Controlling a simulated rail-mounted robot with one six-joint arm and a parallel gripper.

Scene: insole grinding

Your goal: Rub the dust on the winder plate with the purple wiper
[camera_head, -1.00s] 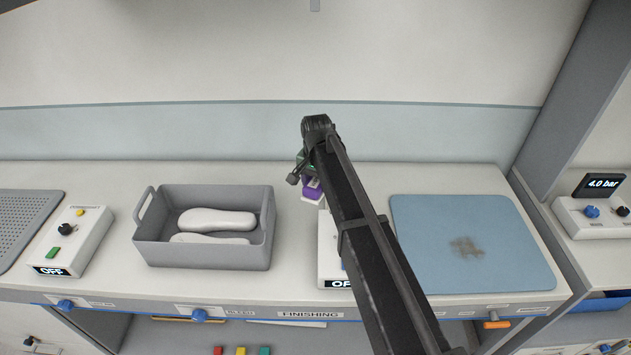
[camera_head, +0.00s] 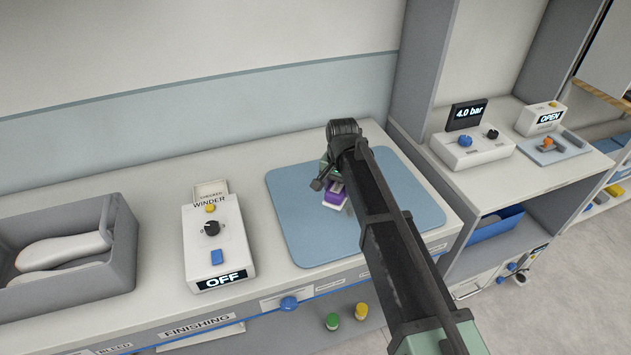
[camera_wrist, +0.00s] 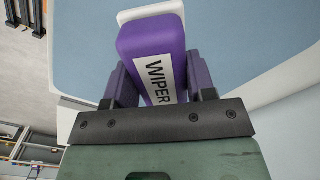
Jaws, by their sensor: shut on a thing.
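The purple wiper (camera_head: 335,195) with a white base is held in my gripper (camera_head: 338,180). In the wrist view the wiper (camera_wrist: 152,45) shows its "WIPER" label, with my gripper's fingers (camera_wrist: 160,85) shut on both its sides. The blue plate (camera_head: 293,217) lies on the bench right of the winder control box (camera_head: 220,245), which reads OFF. The wiper is over the plate's middle; whether it touches is unclear. The dust is not visible now and may be hidden by my arm or the wiper.
A grey bin (camera_head: 120,245) with white insoles stands at the left. A pressure unit (camera_head: 470,150) reading 4.0 bar sits on a separate bench at the right, past a grey upright panel (camera_head: 425,80).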

